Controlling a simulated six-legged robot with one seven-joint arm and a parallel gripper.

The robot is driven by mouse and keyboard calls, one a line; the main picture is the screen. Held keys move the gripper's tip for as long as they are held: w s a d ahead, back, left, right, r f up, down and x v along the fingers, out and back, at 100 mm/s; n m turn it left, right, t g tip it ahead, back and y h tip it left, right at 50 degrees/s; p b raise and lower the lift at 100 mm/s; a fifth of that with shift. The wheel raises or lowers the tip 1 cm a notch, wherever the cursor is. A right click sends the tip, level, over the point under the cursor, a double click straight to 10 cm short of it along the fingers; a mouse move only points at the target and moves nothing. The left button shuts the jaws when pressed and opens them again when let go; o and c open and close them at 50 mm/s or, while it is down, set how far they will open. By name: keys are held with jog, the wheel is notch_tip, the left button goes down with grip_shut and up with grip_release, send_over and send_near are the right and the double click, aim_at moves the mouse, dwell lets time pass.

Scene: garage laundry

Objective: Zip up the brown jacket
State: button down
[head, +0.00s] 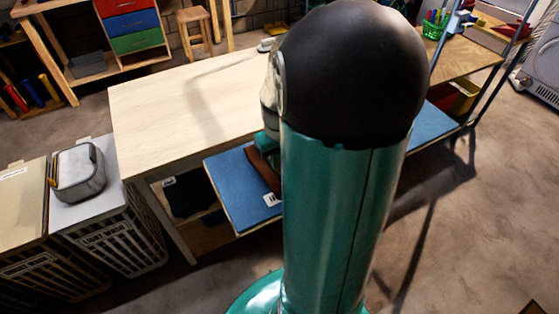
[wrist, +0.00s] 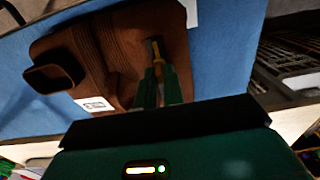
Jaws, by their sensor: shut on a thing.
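The brown jacket (wrist: 110,50) lies on a blue board (wrist: 225,50) in the wrist view, with a dark-edged sleeve opening at its left and a white label near its lower edge. My gripper (wrist: 158,68) is over the jacket's front, its green fingers shut on the zipper pull (wrist: 158,55), which shows yellow between the tips. A dark strip of zipper runs beyond the tips. In the head view only a sliver of the jacket (head: 264,170) shows on the blue board (head: 238,195); my arm hides the rest and the fingertips.
A light wooden table (head: 180,95) stands beside the blue board. Laundry baskets (head: 125,235) stand at the left, with a grey zipped pouch (head: 78,170) on top. A dark rack (wrist: 290,65) shows at the right in the wrist view. Open floor lies at the lower right.

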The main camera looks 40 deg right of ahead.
jog(key=w+d, duration=0.1)
jog(key=w, duration=0.2)
jog(key=w+d, duration=0.1)
jog(key=w, duration=0.5)
jog(key=shift+w+d, duration=0.25)
jog(key=shift+d, duration=0.15)
jog(key=shift+s, duration=0.1)
jog(key=c, duration=1.5)
grip_release()
notch_tip(320, 180, up, 14)
jog(key=shift+f, duration=0.1)
